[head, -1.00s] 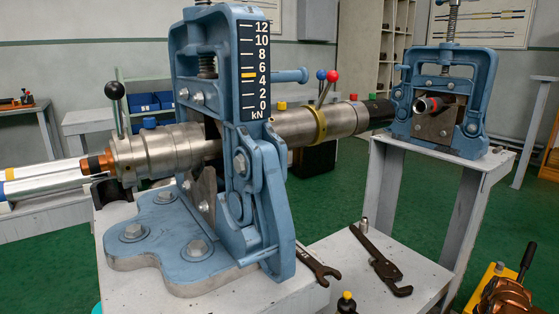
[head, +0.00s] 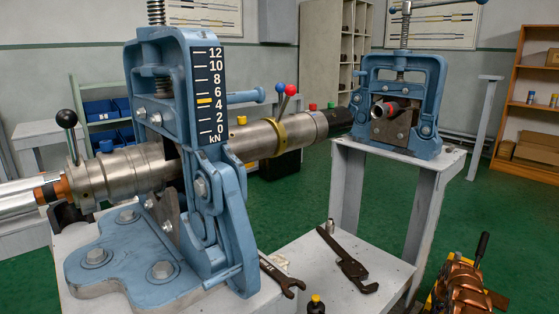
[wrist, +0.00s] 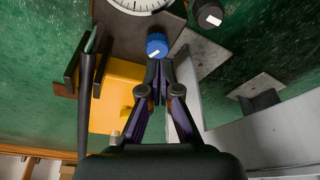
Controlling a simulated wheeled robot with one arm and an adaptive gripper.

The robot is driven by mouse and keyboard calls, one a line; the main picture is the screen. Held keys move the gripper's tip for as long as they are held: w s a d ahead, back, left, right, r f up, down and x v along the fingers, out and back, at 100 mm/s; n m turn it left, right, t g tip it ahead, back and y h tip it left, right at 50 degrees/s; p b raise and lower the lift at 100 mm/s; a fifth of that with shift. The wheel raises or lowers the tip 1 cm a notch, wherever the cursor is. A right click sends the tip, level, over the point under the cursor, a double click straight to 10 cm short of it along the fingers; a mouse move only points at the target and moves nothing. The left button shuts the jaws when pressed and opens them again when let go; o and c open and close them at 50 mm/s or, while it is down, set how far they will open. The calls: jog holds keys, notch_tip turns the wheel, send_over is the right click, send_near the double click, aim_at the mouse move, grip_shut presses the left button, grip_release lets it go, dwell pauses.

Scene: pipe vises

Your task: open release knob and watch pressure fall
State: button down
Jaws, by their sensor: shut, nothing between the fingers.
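A blue knob (wrist: 157,44) with a white mark sits just past my fingertips in the wrist view. My gripper (wrist: 157,64) is shut and empty, its tips close below the knob; contact cannot be told. A white dial gauge (wrist: 140,4) is cut off by the top edge, and no needle shows. On the near blue vise (head: 205,200), a black kN scale (head: 208,75) has its yellow marker (head: 204,101) between 4 and 6. My gripper is not visible in the head view.
A black knob (wrist: 207,14) lies to the upper right of the blue one. A dark lever (wrist: 86,95) and yellow block (wrist: 118,90) are at left. A copper-coloured machine (head: 470,290) stands at lower right in the head view. Wrenches (head: 345,258) lie on the white bench.

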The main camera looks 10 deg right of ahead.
jog(key=shift+f+b, duration=2.1)
jog(key=shift+f, duration=1.45)
jog(key=shift+w+b, duration=0.1)
jog(key=shift+b, duration=0.35)
jog(key=shift+d+r, duration=0.1)
jog(key=shift+d, duration=0.25)
jog(key=shift+s+a+p, duration=0.25)
jog(key=shift+s+p, duration=0.25)
jog(key=shift+p, duration=0.4)
jog(key=shift+r+p, duration=1.35)
jog(key=shift+r, duration=1.55)
